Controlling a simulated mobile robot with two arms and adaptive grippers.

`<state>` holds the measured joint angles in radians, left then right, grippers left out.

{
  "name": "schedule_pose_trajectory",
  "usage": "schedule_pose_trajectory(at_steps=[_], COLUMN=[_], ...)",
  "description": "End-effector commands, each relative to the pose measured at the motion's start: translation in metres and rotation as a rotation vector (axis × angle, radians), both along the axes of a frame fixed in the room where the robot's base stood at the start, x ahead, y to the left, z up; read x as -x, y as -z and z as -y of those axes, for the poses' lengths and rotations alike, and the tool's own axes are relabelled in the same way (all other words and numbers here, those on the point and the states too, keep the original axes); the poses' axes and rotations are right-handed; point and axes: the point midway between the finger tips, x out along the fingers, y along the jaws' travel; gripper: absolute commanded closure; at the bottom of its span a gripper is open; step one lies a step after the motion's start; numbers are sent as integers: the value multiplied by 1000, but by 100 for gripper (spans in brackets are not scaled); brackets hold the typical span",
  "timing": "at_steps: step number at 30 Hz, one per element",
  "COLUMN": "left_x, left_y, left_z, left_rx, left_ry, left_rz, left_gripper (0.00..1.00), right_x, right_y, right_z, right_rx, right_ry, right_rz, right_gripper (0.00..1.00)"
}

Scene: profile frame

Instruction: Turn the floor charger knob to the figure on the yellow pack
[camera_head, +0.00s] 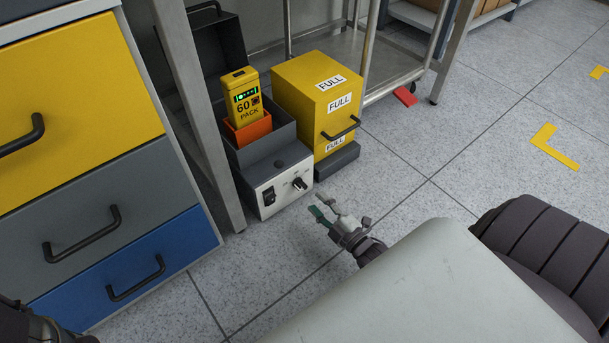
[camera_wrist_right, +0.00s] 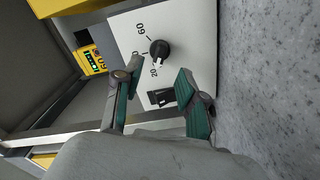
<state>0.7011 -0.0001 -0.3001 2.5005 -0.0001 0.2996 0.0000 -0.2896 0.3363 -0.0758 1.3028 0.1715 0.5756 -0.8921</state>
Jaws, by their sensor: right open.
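The floor charger (camera_head: 272,170) stands on the floor with a white front panel. Its black knob (camera_head: 299,184) is on the right of that panel, beside a black switch (camera_head: 269,196). In the right wrist view the knob (camera_wrist_right: 159,50) has a white mark at its edge by the figure 20; a 60 is printed farther round. The yellow pack (camera_head: 244,98) stands in the charger's orange slot, reads "60 PACK" and has green lights. My right gripper (camera_head: 322,204) is open and empty, just in front of the panel, apart from the knob.
A yellow box (camera_head: 322,85) marked "FULL" stands right of the charger. A table leg (camera_head: 203,120) and a drawer cabinet (camera_head: 95,230) are close on the left. A metal cart (camera_head: 345,55) stands behind. The floor (camera_head: 415,205) in front and right is clear.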

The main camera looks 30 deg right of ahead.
Motion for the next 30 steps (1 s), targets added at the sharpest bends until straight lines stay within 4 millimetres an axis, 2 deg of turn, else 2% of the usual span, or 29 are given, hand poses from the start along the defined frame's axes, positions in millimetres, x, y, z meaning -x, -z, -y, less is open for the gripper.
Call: schedule_pose_trajectory(at_steps=[1, 9, 15, 23, 30], left_x=[0, 0, 0, 0, 0], left_y=[12, 35, 40, 39, 39], left_z=[0, 0, 0, 0, 0], left_rx=[0, 0, -1, -1, -1], left_ry=[0, 0, 0, 0, 1], left_rz=[0, 0, 1, 1, 0], left_gripper=[63, 63, 63, 63, 63], right_x=[-13, -57, -69, -69, -69], right_y=[4, 3, 1, 0, 0], right_z=[-1, -4, -6, -6, -5], right_rx=[1, 0, 1, 0, 0], right_ry=[-1, -1, -1, -1, -1], right_rz=[6, 3, 1, -1, -1], right_gripper=[59, 59, 59, 59, 98])
